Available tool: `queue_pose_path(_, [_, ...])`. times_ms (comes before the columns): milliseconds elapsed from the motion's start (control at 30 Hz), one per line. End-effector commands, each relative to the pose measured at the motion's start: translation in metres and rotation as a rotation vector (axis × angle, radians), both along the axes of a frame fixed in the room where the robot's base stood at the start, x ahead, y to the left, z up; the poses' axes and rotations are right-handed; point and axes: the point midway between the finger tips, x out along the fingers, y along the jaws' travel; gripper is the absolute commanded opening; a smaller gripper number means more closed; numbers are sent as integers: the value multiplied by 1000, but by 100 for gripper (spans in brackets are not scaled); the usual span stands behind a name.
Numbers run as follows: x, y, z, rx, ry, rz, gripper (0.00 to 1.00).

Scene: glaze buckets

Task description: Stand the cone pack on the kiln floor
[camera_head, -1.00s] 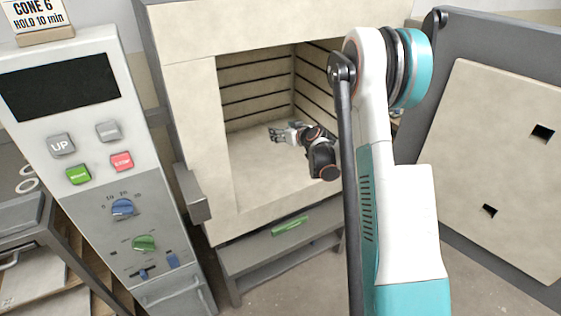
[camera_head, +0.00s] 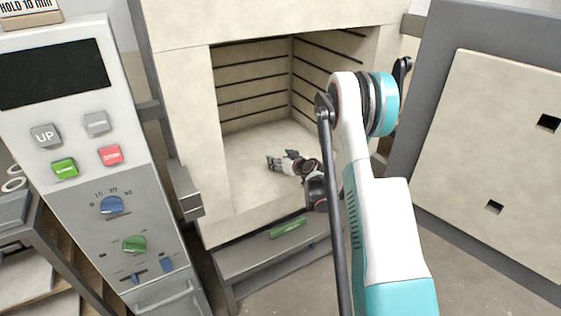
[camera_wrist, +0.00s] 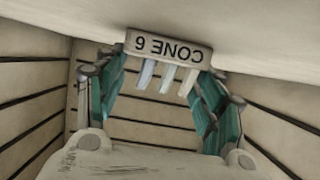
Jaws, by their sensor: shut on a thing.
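The cone pack (camera_wrist: 168,47) is a pale bar lettered CONE 6 with three light cones. It shows upside down in the wrist view, bar at the top and cones pointing down. My gripper (camera_wrist: 163,72) is shut on it, with teal fingers on both sides. The kiln floor (camera_wrist: 60,14) fills the top of that view, close to the bar; I cannot tell if they touch. In the head view my gripper (camera_head: 272,161) is inside the kiln, low over the pale floor (camera_head: 240,180). The pack cannot be made out there.
Grooved kiln walls (camera_head: 250,90) surround my gripper at the back and sides. The open kiln door (camera_head: 490,130) stands at the right. A control panel (camera_head: 105,200) with buttons and knobs stands at the left. The floor around my gripper looks clear.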

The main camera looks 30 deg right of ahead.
Motion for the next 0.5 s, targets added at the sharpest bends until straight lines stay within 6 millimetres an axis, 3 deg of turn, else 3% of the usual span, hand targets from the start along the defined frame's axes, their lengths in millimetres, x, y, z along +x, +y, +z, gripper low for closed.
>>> queue_pose_path(267, [0, 0, -1, 0, 0, 0, 38])
queue_pose_path(300, [0, 0, -1, 0, 0, 0, 72])
queue_pose_path(333, [0, 0, -1, 0, 0, 0, 79])
queue_pose_path(367, [0, 0, -1, 0, 0, 0, 83])
queue_pose_path(500, [0, 0, -1, 0, 0, 0, 83])
